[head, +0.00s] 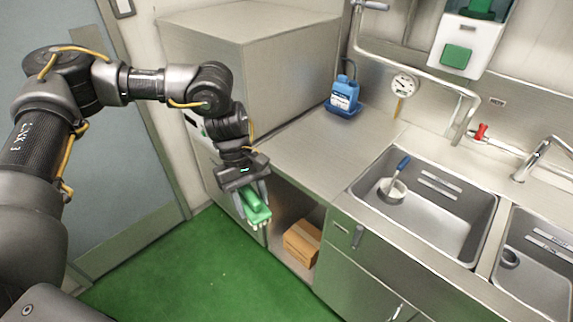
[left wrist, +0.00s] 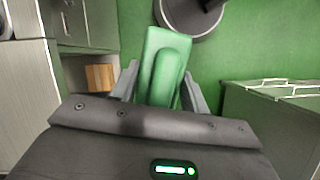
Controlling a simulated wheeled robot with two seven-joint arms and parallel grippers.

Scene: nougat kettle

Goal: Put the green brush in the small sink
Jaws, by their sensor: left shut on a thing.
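My left gripper (head: 254,200) is shut on the green brush (head: 256,212), with the bristles pointing down. It holds the brush in the air in front of the counter, beside an open cabinet bay. In the left wrist view the green brush (left wrist: 163,68) sits between the fingers. Two steel sinks are set in the counter to the right, well away from the brush. The left sink (head: 448,225) holds a small pan with a blue handle (head: 394,188). The right sink (head: 535,285) is cut off by the picture edge, so I cannot compare their sizes. My right gripper is not in view.
A cardboard box (head: 302,243) stands in the open bay below the counter. A blue bottle (head: 344,98) stands at the back of the counter. Pipes and a tap (head: 545,150) rise behind the sinks. The counter (head: 325,150) left of the sinks is mostly clear.

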